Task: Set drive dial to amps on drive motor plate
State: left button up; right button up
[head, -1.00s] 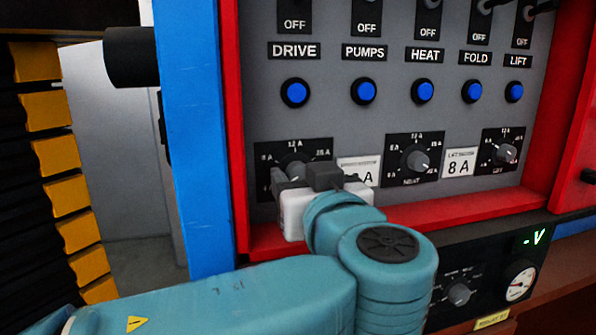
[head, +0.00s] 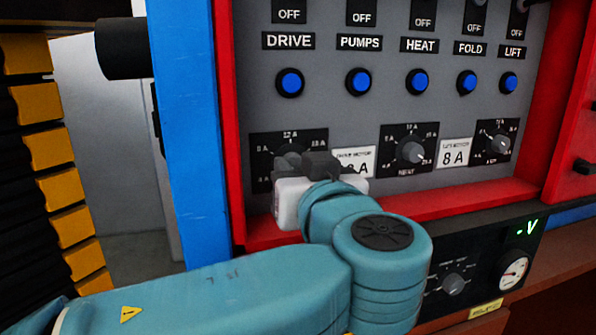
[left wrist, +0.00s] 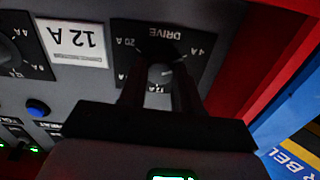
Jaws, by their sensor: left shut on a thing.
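The drive dial (head: 290,158) is a round knob on a black scale plate at the lower left of the grey panel. My left gripper (head: 308,163) is at the dial and covers part of it. In the left wrist view, which is upside down, both fingers (left wrist: 160,85) are around the knob (left wrist: 160,74), under the word DRIVE. Where its pointer stands is too dark to tell. The drive motor plate (left wrist: 74,42) is a white label reading 12 A in the wrist view. In the head view the plate (head: 358,160) is partly hidden by the gripper. My right gripper is not in view.
A heat dial (head: 411,152), an 8 A plate (head: 455,153) and a lift dial (head: 499,146) sit to the right. Blue buttons (head: 358,82) and OFF switches are above. A red frame (head: 228,140) borders the panel. A meter unit (head: 470,270) sits below right.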

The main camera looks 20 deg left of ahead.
pick_arm(q)
jog(key=m+b, duration=0.1)
jog(key=m, duration=0.1)
jog(key=shift+m, duration=0.4)
jog(key=m, duration=0.2)
jog(key=shift+m, duration=0.3)
jog(key=m, duration=0.2)
jog(key=shift+r+m, duration=0.1)
jog(key=shift+m, duration=0.3)
jog(key=m, duration=0.3)
jog(key=shift+m, duration=0.3)
jog(key=m+p, duration=0.2)
jog(key=m, duration=0.3)
jog(key=shift+r, duration=0.15)
jog(key=m+p, duration=0.2)
jog(key=m, duration=0.4)
jog(key=shift+p, duration=0.3)
jog(key=shift+m, duration=0.3)
